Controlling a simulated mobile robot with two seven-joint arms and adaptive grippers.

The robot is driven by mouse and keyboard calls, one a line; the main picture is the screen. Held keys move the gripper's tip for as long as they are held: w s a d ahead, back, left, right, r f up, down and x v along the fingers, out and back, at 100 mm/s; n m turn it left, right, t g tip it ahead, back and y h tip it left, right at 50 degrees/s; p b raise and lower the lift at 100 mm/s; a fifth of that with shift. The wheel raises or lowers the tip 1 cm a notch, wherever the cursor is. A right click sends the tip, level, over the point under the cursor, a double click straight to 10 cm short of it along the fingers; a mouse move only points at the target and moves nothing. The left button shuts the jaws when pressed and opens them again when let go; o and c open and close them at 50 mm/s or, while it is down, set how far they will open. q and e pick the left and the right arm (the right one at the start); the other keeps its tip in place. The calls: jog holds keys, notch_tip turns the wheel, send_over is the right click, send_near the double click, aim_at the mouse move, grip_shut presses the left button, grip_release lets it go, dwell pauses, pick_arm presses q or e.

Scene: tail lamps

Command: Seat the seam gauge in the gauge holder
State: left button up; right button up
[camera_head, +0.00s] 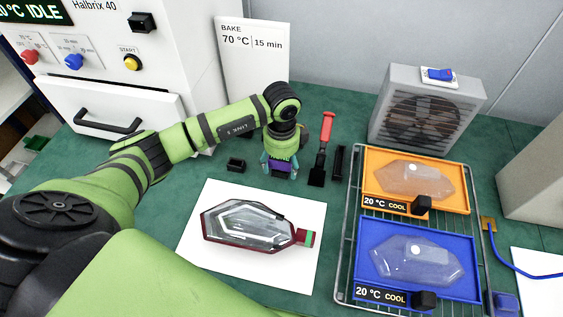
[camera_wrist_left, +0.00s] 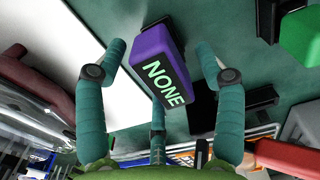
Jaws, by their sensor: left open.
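A purple block with a dark face reading "NONE", which I take as the seam gauge (camera_wrist_left: 155,50), stands between the open fingers of my left gripper (camera_wrist_left: 160,60). In the head view the gauge (camera_head: 279,171) shows under the left gripper (camera_head: 280,160), partly covered by it. I cannot tell whether the fingers touch it. A small black open-topped box (camera_head: 236,165), which looks like the gauge holder, stands on the green bench to the gauge's left. It appears empty. My right gripper is not in view.
A clear lamp with a dark red rim (camera_head: 245,226) lies on a white sheet (camera_head: 225,268) in front. A red-handled tool (camera_head: 325,135) and a black slot (camera_head: 339,162) stand right of the gauge. A wire rack (camera_head: 345,250) holds an orange and a blue tray. A fan (camera_head: 425,110) stands behind.

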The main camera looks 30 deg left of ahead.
pick_arm(q)
notch_tip(320, 180, up, 11)
jog(key=shift+r, duration=0.5)
